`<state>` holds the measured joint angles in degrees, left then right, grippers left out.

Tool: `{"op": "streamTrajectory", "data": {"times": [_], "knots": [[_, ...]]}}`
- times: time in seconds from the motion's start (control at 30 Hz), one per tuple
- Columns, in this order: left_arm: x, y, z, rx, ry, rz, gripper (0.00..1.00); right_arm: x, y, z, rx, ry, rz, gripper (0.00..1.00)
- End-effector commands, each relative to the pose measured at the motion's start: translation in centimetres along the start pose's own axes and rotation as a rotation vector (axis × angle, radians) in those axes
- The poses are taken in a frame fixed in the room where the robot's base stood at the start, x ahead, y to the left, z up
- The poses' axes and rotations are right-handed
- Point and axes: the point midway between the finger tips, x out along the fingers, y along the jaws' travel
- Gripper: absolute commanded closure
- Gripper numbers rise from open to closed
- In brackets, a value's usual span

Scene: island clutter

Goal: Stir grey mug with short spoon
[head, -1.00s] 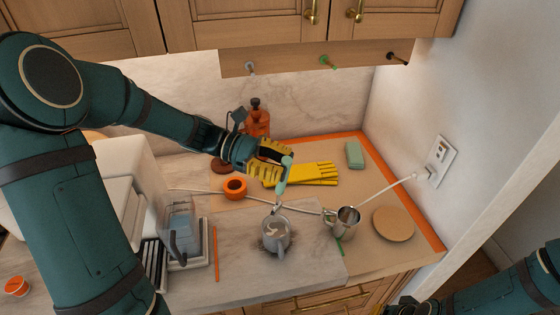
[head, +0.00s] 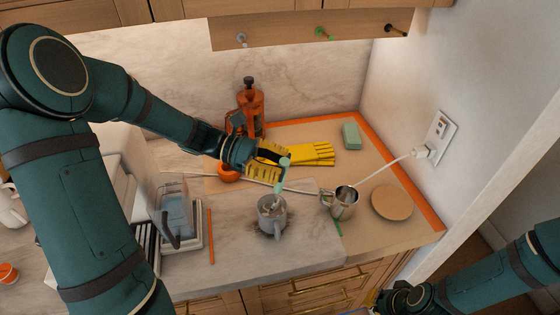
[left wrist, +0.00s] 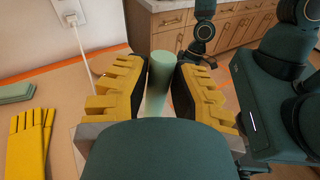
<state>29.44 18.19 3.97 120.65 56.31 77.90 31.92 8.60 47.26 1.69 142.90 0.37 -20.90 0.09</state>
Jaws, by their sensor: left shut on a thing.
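The grey mug (head: 271,216) stands upright on the marble counter, its handle toward the front. My left gripper (head: 275,163) is above and behind the mug, shut on the pale green handle of the short spoon (head: 284,164). The spoon handle (left wrist: 163,70) also shows between the yellow fingers of the left gripper (left wrist: 160,85) in the left wrist view. The spoon points down toward the mug and its lower end is at the mug's opening. I cannot tell how deep it reaches.
A metal mug (head: 343,204) stands right of the grey mug, near a round wooden disc (head: 392,203). Yellow gloves (head: 315,153), an orange ring-shaped item (head: 228,173) and an orange bottle (head: 251,110) are behind. A clear container (head: 176,212) stands left. A white cable crosses the counter.

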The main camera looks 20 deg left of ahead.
Motion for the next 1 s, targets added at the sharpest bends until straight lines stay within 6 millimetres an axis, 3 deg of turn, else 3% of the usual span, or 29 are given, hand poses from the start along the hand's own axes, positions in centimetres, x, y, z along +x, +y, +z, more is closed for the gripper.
{"op": "streamTrajectory", "data": {"times": [0.6, 1.0], "knots": [[0.0, 0.0, -4.6, -0.001, 0.0, 0.001, 1.0, 2.4, 0.8, 0.3, 0.0, 0.0, 0.005, 1.0], [0.0, 0.0, -6.0, 0.001, 0.0, 0.001, 1.0, 3.1, 1.0, 0.4, 0.0, 0.0, 0.006, 1.0]]}}
